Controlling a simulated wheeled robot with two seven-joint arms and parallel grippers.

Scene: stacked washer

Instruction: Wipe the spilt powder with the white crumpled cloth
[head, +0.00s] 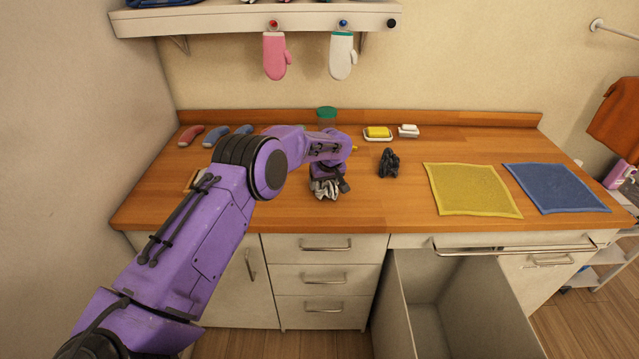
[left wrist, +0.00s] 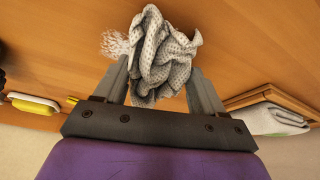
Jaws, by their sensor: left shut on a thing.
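The white crumpled cloth (head: 324,190) is pale grey-white with dark dots and sits at the counter, left of centre. It also shows in the left wrist view (left wrist: 165,48). My left gripper (head: 328,184) is shut on it, with a finger on either side of the bunched cloth in the left wrist view (left wrist: 158,82). The spilt powder (left wrist: 116,44) is a white grainy patch on the wood just left of the cloth in that view. In the head view the powder is hidden or too small to tell. My right gripper is not in view.
A black crumpled thing (head: 389,163) lies right of the cloth. A yellow sponge (head: 378,132) on a dish stands behind. Yellow (head: 472,190) and blue (head: 556,187) mats lie at right. A folded cloth (left wrist: 275,120) rests on a wooden tray (left wrist: 262,94). An open drawer (head: 400,300) juts out below.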

